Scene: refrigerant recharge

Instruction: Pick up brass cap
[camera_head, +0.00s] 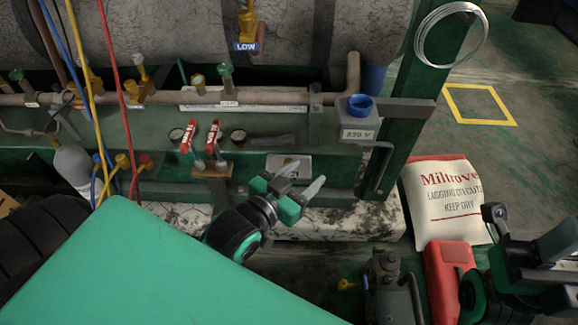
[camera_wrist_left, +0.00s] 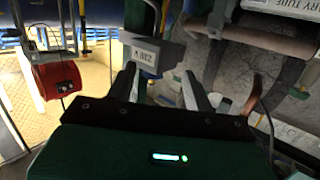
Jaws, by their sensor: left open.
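I cannot single out the brass cap with certainty.
A grey 230 V box (camera_head: 359,128) with a blue socket is right of my left gripper; it also shows in the left wrist view (camera_wrist_left: 148,55). Red-handled gauge valves (camera_head: 213,137) stand to the left. A white sack (camera_head: 445,203) and red case (camera_head: 442,280) lie right.

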